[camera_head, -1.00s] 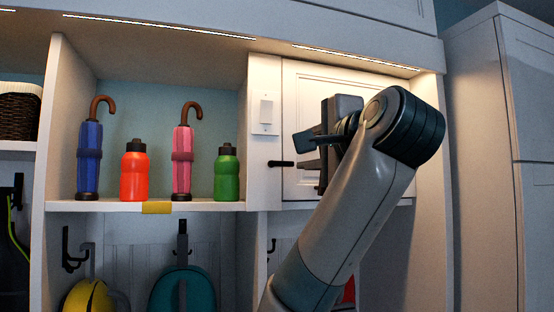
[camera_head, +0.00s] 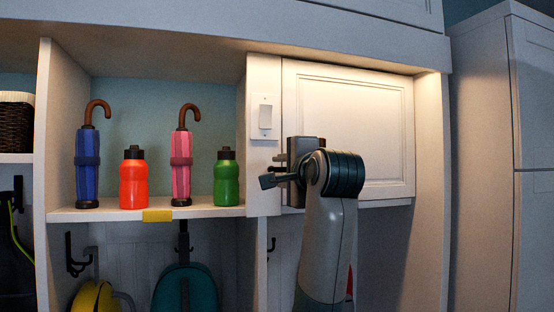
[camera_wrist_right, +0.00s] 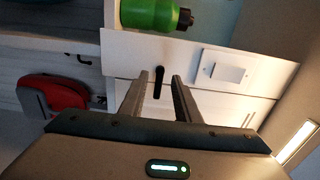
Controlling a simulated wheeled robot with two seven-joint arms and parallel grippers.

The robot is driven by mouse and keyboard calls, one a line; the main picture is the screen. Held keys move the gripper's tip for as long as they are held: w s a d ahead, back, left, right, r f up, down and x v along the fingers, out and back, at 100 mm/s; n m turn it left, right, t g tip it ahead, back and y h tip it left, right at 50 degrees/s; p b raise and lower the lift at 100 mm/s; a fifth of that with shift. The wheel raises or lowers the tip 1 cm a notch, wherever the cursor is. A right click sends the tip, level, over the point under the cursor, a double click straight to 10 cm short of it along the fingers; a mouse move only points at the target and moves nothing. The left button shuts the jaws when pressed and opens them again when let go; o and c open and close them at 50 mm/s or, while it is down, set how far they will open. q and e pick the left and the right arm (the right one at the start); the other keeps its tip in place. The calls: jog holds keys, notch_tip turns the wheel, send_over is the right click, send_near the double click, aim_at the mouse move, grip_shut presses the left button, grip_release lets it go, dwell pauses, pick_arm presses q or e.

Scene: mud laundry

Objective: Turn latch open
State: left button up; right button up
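The small black latch (camera_wrist_right: 158,82) sits on the seam by the white cabinet door (camera_head: 365,120). In the right wrist view it shows between the two fingers of my right gripper (camera_wrist_right: 159,76), which are apart, with a gap on each side of the latch. I cannot tell whether the fingertips reach past it. In the head view my right gripper (camera_head: 283,160) is at the left edge of the door, and it hides the latch. The door looks closed. My left gripper is not in view.
A white switch plate (camera_head: 265,117) is just above the gripper. A green bottle (camera_head: 227,178), a pink umbrella (camera_head: 181,165), an orange bottle (camera_head: 133,180) and a blue umbrella (camera_head: 87,165) stand on the shelf to the left. A teal bag (camera_head: 185,290) hangs below.

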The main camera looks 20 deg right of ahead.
aim_at(280, 169)
jog(key=shift+w+p, duration=0.5)
jog(key=shift+w, duration=0.95)
grip_shut()
